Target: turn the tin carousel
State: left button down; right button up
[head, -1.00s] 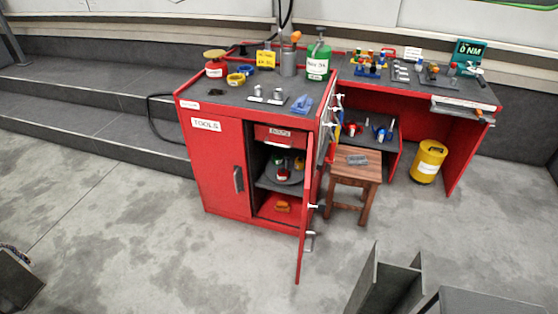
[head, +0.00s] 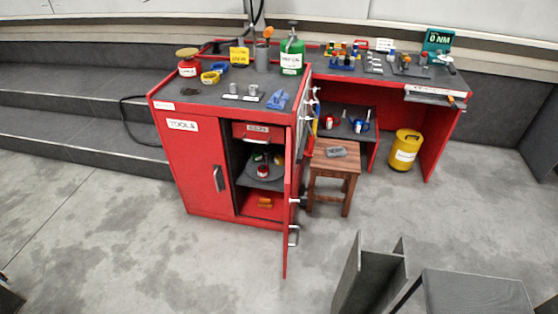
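The tin carousel (head: 243,181) is a round grey turntable inside the red tool cabinet, on its middle level. A small red-and-white tin (head: 263,171) stands at its front, and a dark green tin and a yellowish item show behind it, partly hidden. The red cabinet door (head: 287,215) stands open toward me and covers the right edge of the carousel. The other door (head: 193,170) is closed. Neither of my grippers is in view.
A red drawer (head: 255,131) sits above the carousel and an orange item (head: 265,203) lies below. A wooden stool (head: 333,160) stands right of the open door. Dark grey angular objects (head: 372,280) fill the bottom right. Floor in front of the cabinet is clear.

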aim_at(276, 172)
jog(key=i+j, duration=0.2)
jog(key=j, duration=0.15)
jog(key=i+j+z, duration=0.15)
jog(key=i+j, duration=0.25)
jog(key=j, duration=0.3)
jog(key=i+j+z, duration=0.1)
jog(key=j, duration=0.25)
jog(key=i, duration=0.1)
